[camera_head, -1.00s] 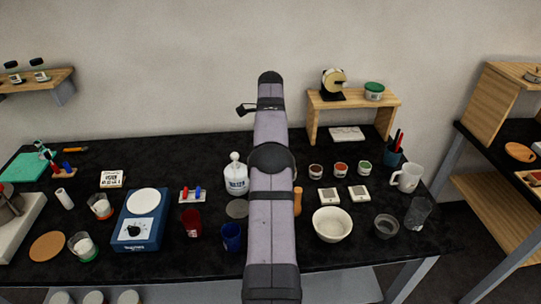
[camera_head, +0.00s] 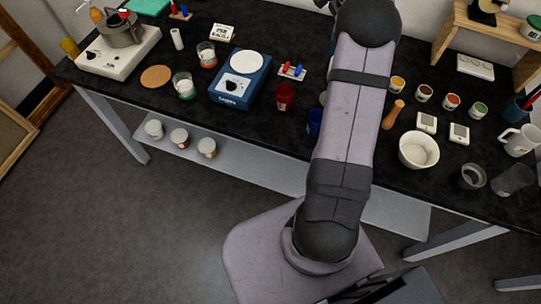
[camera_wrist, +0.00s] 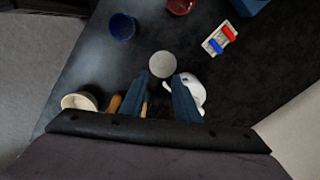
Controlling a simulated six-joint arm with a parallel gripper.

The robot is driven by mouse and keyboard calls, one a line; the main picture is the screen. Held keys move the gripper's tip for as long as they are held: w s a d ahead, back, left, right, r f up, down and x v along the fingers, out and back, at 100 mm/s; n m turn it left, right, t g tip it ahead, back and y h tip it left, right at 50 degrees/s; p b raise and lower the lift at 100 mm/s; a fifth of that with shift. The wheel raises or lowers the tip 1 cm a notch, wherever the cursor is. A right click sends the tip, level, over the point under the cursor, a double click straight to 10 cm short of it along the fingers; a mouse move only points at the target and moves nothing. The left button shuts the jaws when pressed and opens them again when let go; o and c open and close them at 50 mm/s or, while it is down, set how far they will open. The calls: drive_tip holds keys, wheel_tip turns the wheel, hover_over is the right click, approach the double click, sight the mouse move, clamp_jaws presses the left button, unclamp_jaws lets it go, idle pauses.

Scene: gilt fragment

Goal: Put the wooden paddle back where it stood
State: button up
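I cannot make out a clear paddle shape in the views from now. A slim wooden piece (camera_head: 393,114) lies on the black table left of the white bowl (camera_head: 418,150); I cannot tell if it is the paddle or a pestle. It also shows in the wrist view (camera_wrist: 113,104), left of my gripper (camera_wrist: 164,77). My gripper is open, its two blue fingers apart with nothing seen between the tips. It points at the table near a grey disc (camera_wrist: 162,65) and a white bottle (camera_wrist: 195,91). My arm hides the gripper in the head view.
A blue cup (camera_wrist: 122,26) and red cup (camera_wrist: 181,5) stand near the disc, with a small tray (camera_wrist: 220,38) to the right. Several jars, a grey bowl (camera_head: 472,176) and a mug (camera_head: 520,140) stand right of my arm. A blue-based device (camera_head: 240,82) stands left.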

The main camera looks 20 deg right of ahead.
drive_tip(key=s+a+n, duration=0.2)
drive_tip(key=a+n, duration=0.5)
drive_tip(key=a, duration=0.6)
drive_tip(key=s+a+f+n, duration=0.3)
drive_tip(key=s+a+n, duration=0.3)
drive_tip(key=s+a, duration=0.2)
drive_tip(key=s+a+f+n, duration=0.3)
drive_tip(key=s+a+n, duration=0.4)
drive_tip(key=s+a, duration=0.2)
drive_tip(key=shift+s+a+f, duration=0.15)
drive_tip(key=shift+s+f, duration=0.25)
drive_tip(key=shift+s, duration=0.45)
